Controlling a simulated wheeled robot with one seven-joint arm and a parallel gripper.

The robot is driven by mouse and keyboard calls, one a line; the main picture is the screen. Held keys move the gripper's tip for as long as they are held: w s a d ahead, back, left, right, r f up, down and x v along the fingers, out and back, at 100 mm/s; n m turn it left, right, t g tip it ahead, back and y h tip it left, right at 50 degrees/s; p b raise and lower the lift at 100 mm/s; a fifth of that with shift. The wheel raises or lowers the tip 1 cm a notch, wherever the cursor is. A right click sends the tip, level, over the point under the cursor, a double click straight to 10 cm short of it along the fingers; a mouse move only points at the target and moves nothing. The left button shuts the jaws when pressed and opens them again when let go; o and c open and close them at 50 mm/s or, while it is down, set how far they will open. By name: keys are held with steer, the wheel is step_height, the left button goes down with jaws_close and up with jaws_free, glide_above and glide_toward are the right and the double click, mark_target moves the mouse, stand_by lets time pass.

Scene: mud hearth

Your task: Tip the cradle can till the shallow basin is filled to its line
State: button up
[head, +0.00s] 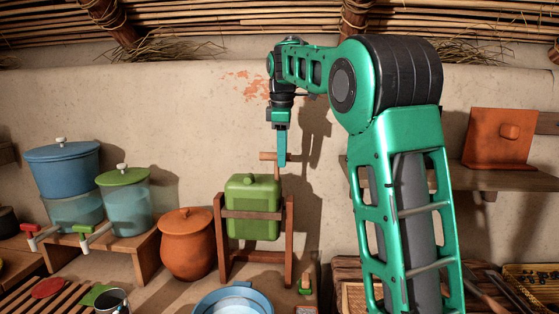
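The cradle can (253,198) is a green jerrycan hung in a wooden frame (221,243). It looks upright, with a wooden bar across its front. The shallow basin (262,294) is blue and stands in front of the can, cut off by the bottom edge. Its inside is only partly seen, and I cannot read its line or level. My gripper (282,158) points down above the can's right upper side. A short wooden crosspiece (267,156) shows at its fingertips; whether they grip it is unclear.
A lidded clay pot (187,245) stands left of the frame. Two tapped water containers, blue (64,172) and green-lidded (124,200), stand on wooden stands further left. A metal cup (113,301) is at lower left. A wall shelf (500,178) is at right.

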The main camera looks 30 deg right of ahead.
steer(key=shift+w+d+f, duration=0.1)
steer(key=shift+f, duration=0.65)
steer(key=shift+c, duration=0.6)
jaws_close()
